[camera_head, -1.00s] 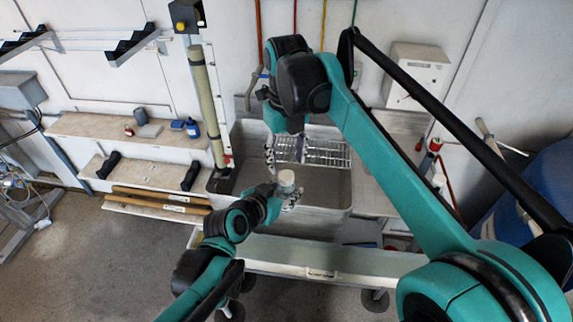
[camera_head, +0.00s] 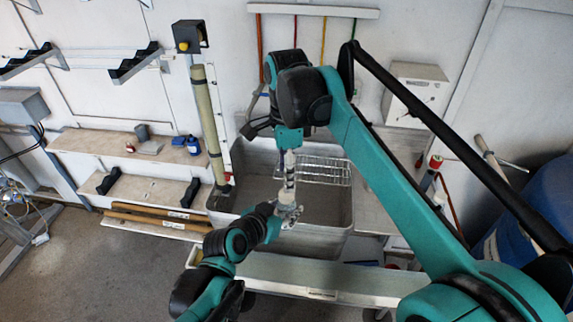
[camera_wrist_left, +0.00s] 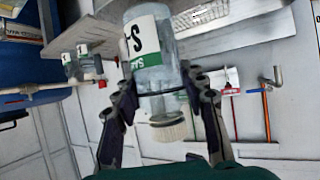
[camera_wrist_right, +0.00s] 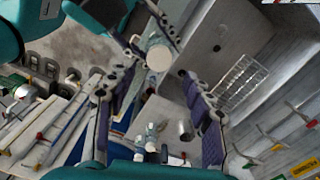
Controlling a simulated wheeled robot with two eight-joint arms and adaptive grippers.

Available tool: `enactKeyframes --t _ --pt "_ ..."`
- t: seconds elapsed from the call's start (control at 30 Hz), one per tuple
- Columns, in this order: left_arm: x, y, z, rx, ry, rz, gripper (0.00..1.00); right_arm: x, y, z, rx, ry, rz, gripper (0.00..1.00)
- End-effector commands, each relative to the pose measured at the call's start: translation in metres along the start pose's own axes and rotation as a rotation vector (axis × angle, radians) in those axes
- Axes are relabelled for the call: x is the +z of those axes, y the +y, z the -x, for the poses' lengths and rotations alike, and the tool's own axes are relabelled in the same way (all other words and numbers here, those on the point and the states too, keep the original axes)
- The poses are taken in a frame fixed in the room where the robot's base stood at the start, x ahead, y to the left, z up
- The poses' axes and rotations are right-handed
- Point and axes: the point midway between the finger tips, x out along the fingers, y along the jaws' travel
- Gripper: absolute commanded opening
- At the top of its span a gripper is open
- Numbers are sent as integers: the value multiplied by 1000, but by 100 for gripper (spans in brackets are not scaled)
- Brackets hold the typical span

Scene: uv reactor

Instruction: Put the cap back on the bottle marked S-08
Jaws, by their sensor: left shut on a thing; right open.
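A clear bottle (camera_wrist_left: 150,62) with a white and green label is held in my left gripper (camera_wrist_left: 157,84). An "S" shows on the label; the rest of the mark is cut off. A cream ribbed cap (camera_wrist_left: 168,127) is at the bottle's mouth end; I cannot tell whether it is fully seated. The cap's round top also shows in the right wrist view (camera_wrist_right: 159,58). My right gripper (camera_wrist_right: 157,82) is open, with the cap just beyond its fingertips. In the head view, my right gripper (camera_head: 289,172) is directly above my left gripper (camera_head: 288,212).
A grey sink basin (camera_head: 336,205) with a wire rack (camera_head: 325,170) lies behind the grippers. Two labelled bottles (camera_wrist_left: 80,64) show in the left wrist view. A blue barrel (camera_head: 540,205) stands right.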

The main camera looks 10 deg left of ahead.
Motion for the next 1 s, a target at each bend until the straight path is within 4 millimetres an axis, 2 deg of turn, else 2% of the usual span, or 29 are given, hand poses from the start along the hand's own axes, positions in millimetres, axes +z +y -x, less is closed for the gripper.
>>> enactKeyframes --t 0.8,1.0 --pt "0 0 0 0 0 0 0 0 0 16 1 -1 2034 52" --pt "0 0 0 0 0 0 0 0 1 20 1 -2 2480 52"
